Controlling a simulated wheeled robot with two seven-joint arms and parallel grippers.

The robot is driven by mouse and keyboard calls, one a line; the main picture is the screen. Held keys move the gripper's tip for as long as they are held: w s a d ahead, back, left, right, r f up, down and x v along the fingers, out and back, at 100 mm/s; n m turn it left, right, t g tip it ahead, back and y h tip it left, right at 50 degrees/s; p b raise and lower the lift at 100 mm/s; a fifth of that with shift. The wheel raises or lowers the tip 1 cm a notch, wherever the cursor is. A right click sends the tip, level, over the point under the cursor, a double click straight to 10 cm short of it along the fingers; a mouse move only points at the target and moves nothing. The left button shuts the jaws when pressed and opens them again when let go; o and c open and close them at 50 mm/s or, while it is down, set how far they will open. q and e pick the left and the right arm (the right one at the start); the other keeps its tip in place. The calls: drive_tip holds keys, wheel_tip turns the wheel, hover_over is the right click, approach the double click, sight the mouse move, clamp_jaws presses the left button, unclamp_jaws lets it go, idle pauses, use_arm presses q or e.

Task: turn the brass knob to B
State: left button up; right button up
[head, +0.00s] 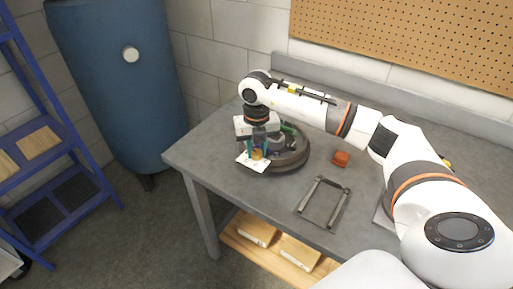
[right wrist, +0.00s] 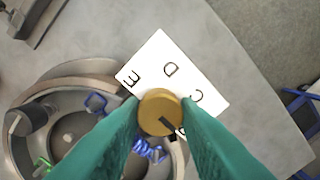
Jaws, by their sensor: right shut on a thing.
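The brass knob (right wrist: 160,112) is round and sits on a white plate (right wrist: 168,68) marked with letters. E, D and C can be read in the right wrist view; another letter beside the right fingertip is mostly hidden. A dark mark on the knob's lower right edge points toward that hidden letter, which I cannot read for certain. My right gripper (right wrist: 161,118) has its two teal fingers shut on the knob, one on each side. In the head view, the right gripper (head: 258,153) is over the white plate (head: 245,163) near the table's front left. My left gripper is not in view.
A round grey tray (head: 293,164) with small parts lies right beside the plate. An orange block (head: 341,158) and a metal frame (head: 322,203) are on the grey table (head: 220,150) to the right. A blue tank (head: 110,80) and blue shelf (head: 50,135) stand left.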

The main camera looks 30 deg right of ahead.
sight(257, 152)
drive_tip(key=o, duration=1)
wheel_tip(257, 152, up, 12)
drive_tip(key=shift+r+b, duration=0.1)
drive_tip(key=shift+b, duration=0.75)
